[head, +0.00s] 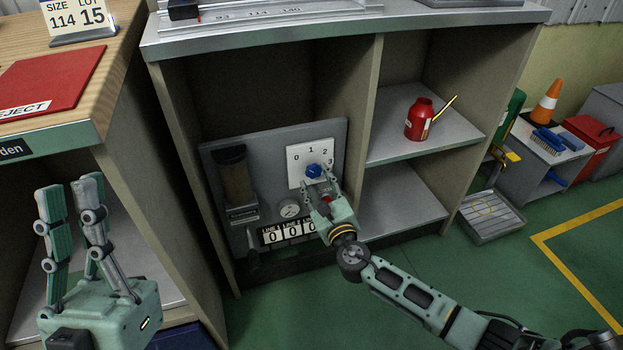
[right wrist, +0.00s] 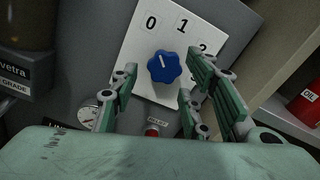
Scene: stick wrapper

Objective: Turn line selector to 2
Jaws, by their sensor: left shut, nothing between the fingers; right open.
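The line selector is a blue lobed knob (head: 313,171) on a white plate (head: 296,170) marked 0, 1, 2 and 3. In the right wrist view the knob (right wrist: 164,67) shows a white mark that points up, slightly left, seemingly toward the 0. My right gripper (head: 320,184) is open just in front of and below the knob. In the right wrist view its fingers (right wrist: 160,88) spread to either side of the knob's lower part, and I cannot tell whether they touch it. My left gripper (head: 70,182) is shut and empty at the far left, away from the panel.
The grey panel (head: 215,165) also bears a gauge (head: 290,208), a digit counter (head: 288,231) and a red button (right wrist: 152,131) below the knob. The panel sits inside a cabinet, with a divider (head: 358,130) to its right. A red oil can (head: 419,120) stands on the right shelf.

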